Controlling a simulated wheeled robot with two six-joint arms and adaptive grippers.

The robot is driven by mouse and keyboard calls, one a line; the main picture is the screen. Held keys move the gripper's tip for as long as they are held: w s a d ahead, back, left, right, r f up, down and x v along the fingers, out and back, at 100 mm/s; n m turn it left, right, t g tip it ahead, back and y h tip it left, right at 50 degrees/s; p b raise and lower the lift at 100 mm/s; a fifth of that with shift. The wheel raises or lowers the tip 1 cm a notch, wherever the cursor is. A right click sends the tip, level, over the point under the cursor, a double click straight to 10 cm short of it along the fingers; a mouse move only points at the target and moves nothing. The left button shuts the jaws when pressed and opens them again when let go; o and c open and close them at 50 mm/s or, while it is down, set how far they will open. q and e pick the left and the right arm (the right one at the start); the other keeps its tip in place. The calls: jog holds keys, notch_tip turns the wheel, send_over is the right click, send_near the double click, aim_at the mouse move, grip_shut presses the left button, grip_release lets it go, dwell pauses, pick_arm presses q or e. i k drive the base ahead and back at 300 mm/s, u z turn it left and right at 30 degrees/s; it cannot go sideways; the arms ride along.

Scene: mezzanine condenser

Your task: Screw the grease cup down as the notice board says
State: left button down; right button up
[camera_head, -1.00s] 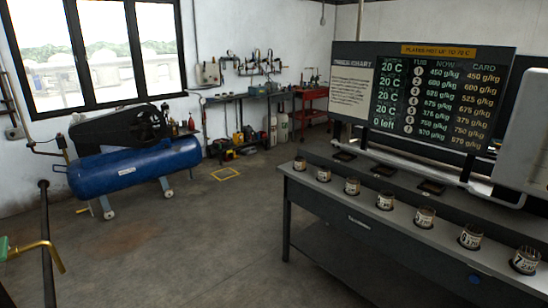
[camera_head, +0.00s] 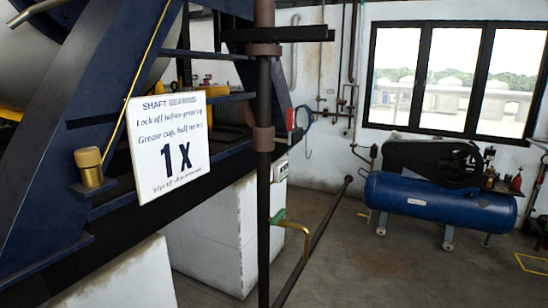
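The notice board (camera_head: 168,143) is a white card at left of centre in the head view. It reads "SHAFT", a second word hard to read, "Lock off before greasing", "Grease cup, half turns", and a large "1 x"; the bottom line is too small to read surely. The brass grease cup (camera_head: 89,167) stands upright just left of the board, on a small ledge of the dark blue frame. Neither of my grippers shows in the head view.
A dark vertical pipe (camera_head: 264,190) stands right of the board, with a brass tap (camera_head: 296,229) low beside it. White plinths (camera_head: 215,232) carry the blue frame (camera_head: 95,110). A blue compressor tank (camera_head: 440,200) stands at right under the window. Open floor (camera_head: 375,275) lies at lower right.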

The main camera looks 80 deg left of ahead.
aim_at(86, 156)
jog(key=u, duration=3.25)
jog(key=i, duration=1)
jog(key=u, duration=2.25)
jog(key=k, duration=1)
jog(key=z, duration=1.25)
jog(key=i, duration=0.5)
